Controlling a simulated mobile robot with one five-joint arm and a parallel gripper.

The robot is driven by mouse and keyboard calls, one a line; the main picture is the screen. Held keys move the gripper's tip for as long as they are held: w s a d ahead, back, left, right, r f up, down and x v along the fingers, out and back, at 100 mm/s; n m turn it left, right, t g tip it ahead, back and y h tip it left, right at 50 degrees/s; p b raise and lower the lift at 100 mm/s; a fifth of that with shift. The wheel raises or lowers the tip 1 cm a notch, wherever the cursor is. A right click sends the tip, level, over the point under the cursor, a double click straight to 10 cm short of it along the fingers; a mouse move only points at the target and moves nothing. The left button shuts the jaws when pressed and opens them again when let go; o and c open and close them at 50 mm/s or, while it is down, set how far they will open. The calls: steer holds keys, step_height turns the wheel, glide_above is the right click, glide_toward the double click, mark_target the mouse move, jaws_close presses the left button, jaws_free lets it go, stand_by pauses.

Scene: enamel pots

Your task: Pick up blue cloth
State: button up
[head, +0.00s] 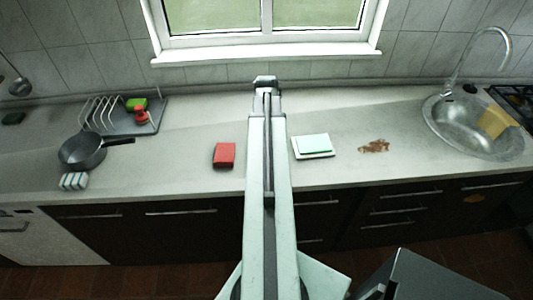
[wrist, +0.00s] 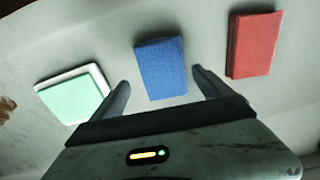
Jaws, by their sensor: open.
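The blue cloth (wrist: 161,68) is a flat folded rectangle lying on the counter, seen in the wrist view. My gripper (wrist: 160,85) is open, with one dark finger on each side of the cloth's near end and gaps between fingers and cloth. I cannot tell how high the fingertips are above the counter. In the head view my arm hides the cloth, and the end of my arm shows over the counter in front of the window, with the finger opening not clear there.
A red block-like cloth (head: 224,155) lies left of my arm. A mint-green pad on a white base (head: 313,146) lies to its right. Further right are a brown stain (head: 374,146) and a sink (head: 472,125). A dark pan (head: 83,150) and dish rack (head: 122,118) stand left.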

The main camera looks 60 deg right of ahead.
steer(key=f+b, duration=0.1)
steer(key=f, duration=0.1)
steer(key=f+b, duration=0.2)
steer(key=shift+w+f, duration=0.2)
steer(key=shift+f, duration=0.05)
steer(key=shift+r, duration=0.2)
steer(key=c, duration=1.5)
steer(key=shift+o, duration=0.2)
step_height(320, 180, up, 10)
steer(key=p, duration=1)
